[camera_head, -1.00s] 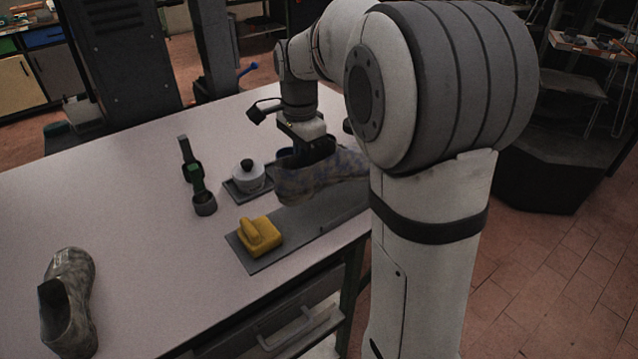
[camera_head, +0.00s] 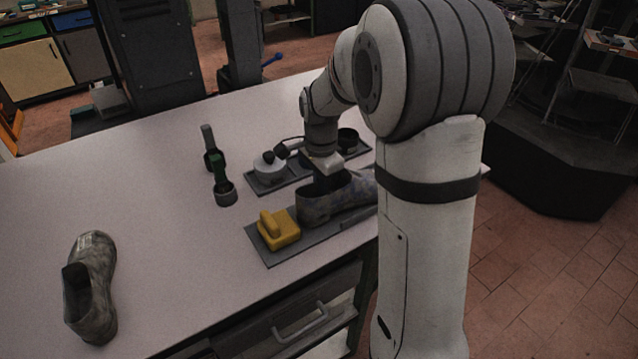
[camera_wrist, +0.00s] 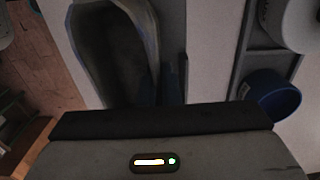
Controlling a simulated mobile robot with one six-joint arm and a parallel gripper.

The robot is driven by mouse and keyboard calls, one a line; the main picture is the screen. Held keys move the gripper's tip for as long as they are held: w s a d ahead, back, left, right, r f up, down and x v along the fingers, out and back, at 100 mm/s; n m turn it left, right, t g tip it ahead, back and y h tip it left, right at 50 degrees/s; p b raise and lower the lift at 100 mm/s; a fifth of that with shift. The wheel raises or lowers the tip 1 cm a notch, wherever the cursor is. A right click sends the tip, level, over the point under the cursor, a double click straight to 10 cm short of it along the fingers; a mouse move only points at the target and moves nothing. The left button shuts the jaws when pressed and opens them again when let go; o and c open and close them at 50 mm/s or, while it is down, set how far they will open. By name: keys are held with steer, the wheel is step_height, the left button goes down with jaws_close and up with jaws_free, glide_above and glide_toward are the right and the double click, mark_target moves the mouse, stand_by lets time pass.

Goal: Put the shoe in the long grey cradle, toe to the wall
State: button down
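A mottled grey-blue shoe (camera_head: 324,206) sits low over the long grey base (camera_head: 294,252), its heel end beside a yellow block with a raised grip (camera_head: 278,230). Its toe points right, partly hidden behind my arm. My gripper (camera_head: 331,182) points down at the shoe's collar and appears shut on it; the fingertips are hidden. In the wrist view the shoe's dark opening (camera_wrist: 112,50) shows just ahead of the gripper body. I cannot tell whether the sole rests fully on the base. The toe-end wall is not visible.
A second mottled shoe (camera_head: 90,288) stands at the table's left. A white lidded pot (camera_head: 270,168) sits on a grey tray behind the base, with a blue cup (camera_wrist: 268,94) in the wrist view. The table's left middle is clear.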

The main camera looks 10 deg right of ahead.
steer(key=shift+f, duration=0.15)
steer(key=c, duration=1.6)
jaws_free()
steer(key=shift+c, duration=0.2)
